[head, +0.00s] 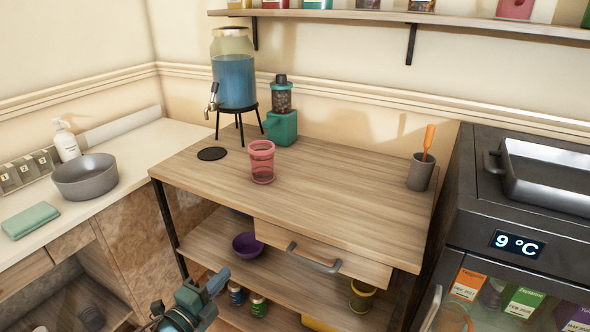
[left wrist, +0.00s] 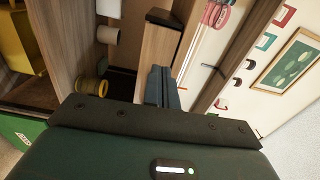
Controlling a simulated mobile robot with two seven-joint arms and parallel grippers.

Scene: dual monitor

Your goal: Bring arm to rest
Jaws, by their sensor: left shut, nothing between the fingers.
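My left gripper (head: 220,278) is low in the head view, in front of the wooden table (head: 340,200) and below its top. It is shut and empty, with its fingers pointing up and to the right. In the left wrist view its shut fingers (left wrist: 162,88) show near the middle, with nothing between them. My right gripper shows in neither view.
The table carries a pink cup (head: 262,162), a water dispenser (head: 234,80), a teal grinder (head: 282,125) and a grey utensil holder (head: 420,174). Its drawer (head: 325,255) has a grey handle close to my left gripper. A dark cooler (head: 520,210) stands at right.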

